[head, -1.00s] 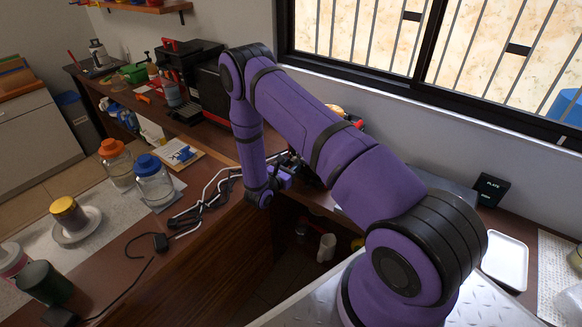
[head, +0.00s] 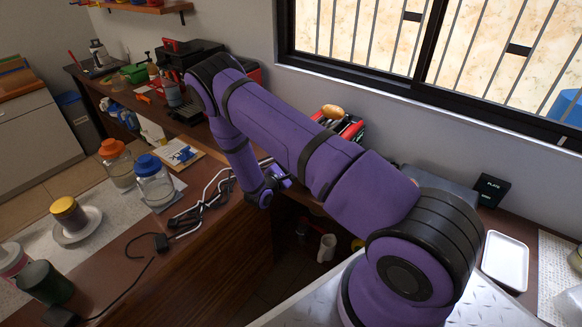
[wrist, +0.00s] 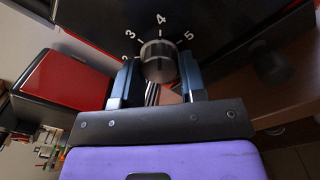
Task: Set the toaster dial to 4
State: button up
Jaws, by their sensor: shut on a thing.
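The toaster (head: 352,129) is red and black and stands against the wall, partly hidden behind my arm. In the wrist view its dark front carries a round metallic dial (wrist: 158,62) with white numerals 2, 3, 4 and 5 around it; 4 is at the top. My gripper (wrist: 158,78) has one dark blue finger on each side of the dial and is shut on it. I cannot make out clearly where the dial's pointer is. In the head view my fingertips are hidden.
A bread-like brown item (head: 332,111) shows at the toaster. A red box-like object (wrist: 65,82) is left of my gripper in the wrist view. Black and white cables (head: 205,200) lie on the counter. Glass jars with orange and blue lids (head: 150,165) stand left.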

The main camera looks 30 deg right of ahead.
dwell(0.4)
jog(key=o, duration=0.9)
jog(key=shift+a, duration=0.15)
jog(key=v, duration=1)
jog(key=shift+a, duration=0.3)
jog(key=shift+s, duration=0.15)
jog(key=shift+r, duration=0.1)
